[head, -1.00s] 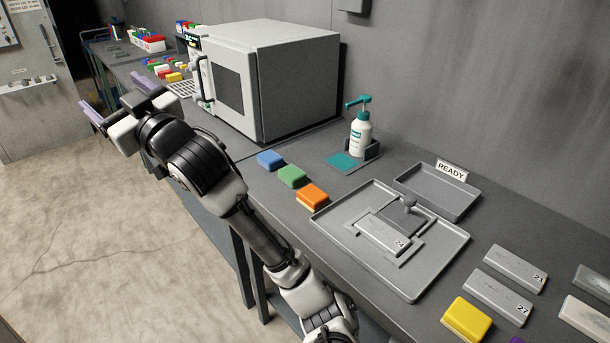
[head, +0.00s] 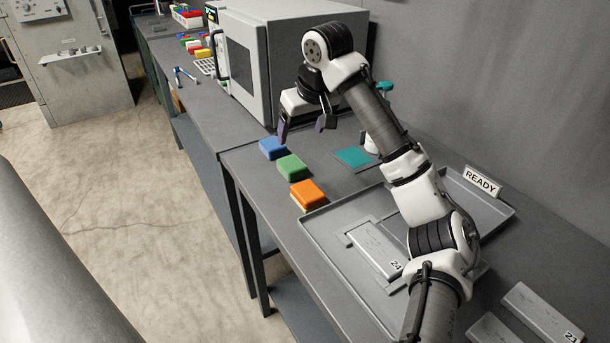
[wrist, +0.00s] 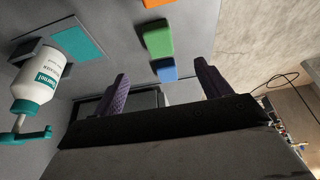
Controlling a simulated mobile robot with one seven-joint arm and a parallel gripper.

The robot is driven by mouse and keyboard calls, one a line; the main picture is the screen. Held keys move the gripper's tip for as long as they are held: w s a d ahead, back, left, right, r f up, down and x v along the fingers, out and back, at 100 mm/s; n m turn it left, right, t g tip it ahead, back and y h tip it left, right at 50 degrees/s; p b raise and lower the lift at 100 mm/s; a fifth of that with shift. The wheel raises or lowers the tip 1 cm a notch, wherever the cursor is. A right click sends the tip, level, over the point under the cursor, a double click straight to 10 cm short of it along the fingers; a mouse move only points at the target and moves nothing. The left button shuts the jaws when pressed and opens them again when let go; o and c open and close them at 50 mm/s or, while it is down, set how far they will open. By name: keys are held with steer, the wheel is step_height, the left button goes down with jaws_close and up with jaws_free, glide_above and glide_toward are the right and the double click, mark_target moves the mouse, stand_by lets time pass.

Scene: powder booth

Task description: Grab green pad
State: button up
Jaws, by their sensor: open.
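The green pad (head: 292,168) lies on the grey bench, between a blue pad (head: 272,148) and an orange pad (head: 307,194). In the wrist view the green pad (wrist: 158,39) is at the upper middle, with the blue pad (wrist: 166,70) below it and part of the orange pad (wrist: 157,3) at the top edge. My gripper (head: 305,130) is open and empty, above the bench near the blue pad, behind and above the green pad. Its two purple fingertips (wrist: 162,82) show in the wrist view, spread apart. Nothing hides the green pad.
A white-grey oven (head: 262,60) stands behind the pads. A pump bottle (wrist: 38,85) and a teal mat (head: 354,157) are to their right. A large tray (head: 318,235) holding block 24 (head: 375,250) lies in front. A READY tray (head: 480,205) sits by the wall.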

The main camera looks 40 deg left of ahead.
steer(key=p, duration=0.2)
glide_above(293, 164)
steer(key=s+d, duration=0.1)
steer(key=d, duration=0.1)
steer(key=f, duration=0.7)
steer(key=shift+a+f, duration=0.2)
steer(key=shift+f, duration=0.2)
steer(key=shift+p+x, duration=0.7)
steer(key=shift+x, duration=2.05)
steer(key=shift+w, duration=0.2)
steer(key=shift+c, duration=0.5)
steer(key=c, duration=1)
